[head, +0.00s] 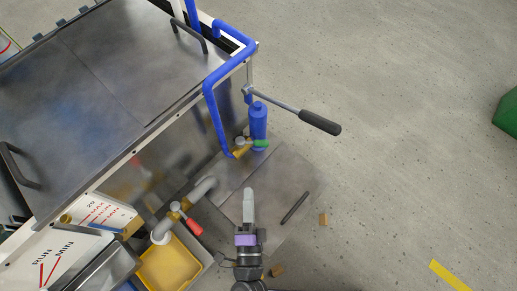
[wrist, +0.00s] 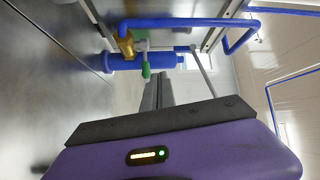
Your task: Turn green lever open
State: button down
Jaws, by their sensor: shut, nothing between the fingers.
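The green lever (head: 261,143) sits on a brass valve (head: 241,151) at the foot of a blue cylinder (head: 258,120), beside the metal cabinet. In the wrist view the green lever (wrist: 146,71) hangs just beyond my fingertips, with the brass valve (wrist: 125,42) to its upper left. My gripper (head: 248,192) is shut and empty. In the head view it is below the lever, apart from it. In the wrist view the fingers (wrist: 158,92) point toward the lever, and I cannot tell whether they touch it.
A red-handled valve (head: 193,227) on a grey pipe and a yellow bin (head: 168,264) are at lower left. A dark rod (head: 294,207) lies on the floor plate. Open floor lies to the right.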

notch_tip(320, 180, down, 3)
jog(key=d+m+g+h, duration=0.2)
jog(key=m, duration=0.1)
jog(key=b, duration=0.4)
send_near(265, 142)
jog(key=w+a+f, duration=0.1)
jog(key=w+f, duration=0.2)
jog(key=w, duration=0.1)
jog(key=shift+w+a+r, duration=0.1)
jog(key=shift+w, duration=0.3)
jog(key=shift+w+a+r, duration=0.1)
jog(key=shift+w+r, duration=0.05)
jog(key=shift+w, duration=0.2)
jog(key=shift+w+d+n+y, duration=0.2)
jog(key=shift+n+y, duration=0.05)
jog(key=shift+y, duration=0.35)
jog(key=shift+w+d+n+y, duration=0.15)
jog(key=shift+w+n+y, duration=0.1)
jog(key=shift+y, duration=0.35)
jog(key=shift+w+d+n+g+y+b, duration=0.2)
jog(key=shift+w+n+y+b, duration=0.3)
jog(key=shift+w, duration=0.45)
jog(key=shift+w+d+n+g+y+b, duration=0.1)
jog(key=shift+w+d+n+y+b, duration=0.15)
jog(key=shift+w+y+b, duration=0.55)
jog(key=shift+w+a, duration=0.1)
jog(key=shift+w, duration=0.15)
